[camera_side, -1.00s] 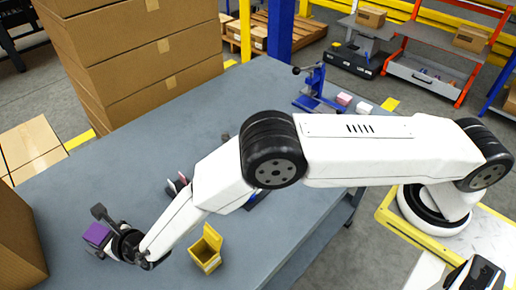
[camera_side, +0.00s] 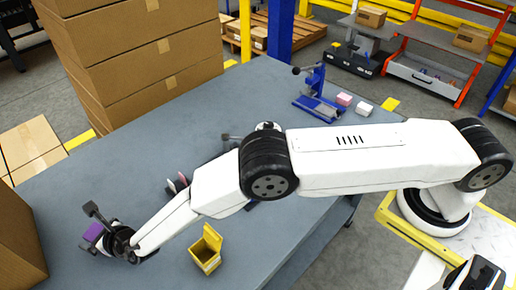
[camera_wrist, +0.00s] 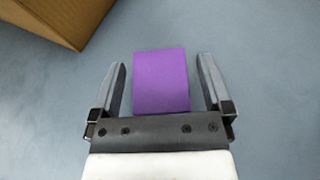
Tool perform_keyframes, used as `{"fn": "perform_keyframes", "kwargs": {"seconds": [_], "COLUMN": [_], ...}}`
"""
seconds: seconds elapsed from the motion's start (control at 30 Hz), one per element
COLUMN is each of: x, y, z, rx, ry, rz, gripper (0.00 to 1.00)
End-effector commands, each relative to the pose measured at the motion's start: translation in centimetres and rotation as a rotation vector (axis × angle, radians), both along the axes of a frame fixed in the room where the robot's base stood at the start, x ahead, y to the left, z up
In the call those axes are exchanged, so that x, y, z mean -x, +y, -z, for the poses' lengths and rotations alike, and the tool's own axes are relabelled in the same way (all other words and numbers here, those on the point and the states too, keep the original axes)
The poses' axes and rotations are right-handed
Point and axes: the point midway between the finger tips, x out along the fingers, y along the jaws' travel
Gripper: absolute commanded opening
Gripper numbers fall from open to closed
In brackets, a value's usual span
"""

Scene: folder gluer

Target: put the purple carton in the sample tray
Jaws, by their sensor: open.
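The purple carton (camera_side: 93,231) sits on the blue-grey table near its left front, partly hidden by my gripper in the side view. In the wrist view the purple carton (camera_wrist: 161,82) lies between the two fingers of my gripper (camera_wrist: 165,85). A narrow gap shows on each side, so the fingers do not touch it. My gripper (camera_side: 91,227) is open and low around the carton in the side view. I cannot make out a sample tray for certain; part of the table is hidden behind my arm.
A yellow open-lidded box (camera_side: 206,254) stands right of my gripper. Pinkish pieces (camera_side: 177,184) lie beyond my forearm. A brown box (camera_side: 15,235) stands at the left edge, close to the gripper. A blue press (camera_side: 315,95) and tall cartons (camera_side: 135,55) are at the back.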

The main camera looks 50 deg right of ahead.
Motion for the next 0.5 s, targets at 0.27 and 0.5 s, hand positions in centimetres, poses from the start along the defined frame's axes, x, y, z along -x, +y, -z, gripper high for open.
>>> {"fn": "perform_keyframes", "kwargs": {"seconds": [0.27,0.5], "x": [0.01,0.01], "y": [0.01,0.01], "z": [-0.01,-0.04], "rx": [0.000,0.000], "ry": [0.000,-0.001], "rz": [0.000,0.000], "gripper": [0.75,0.04]}}
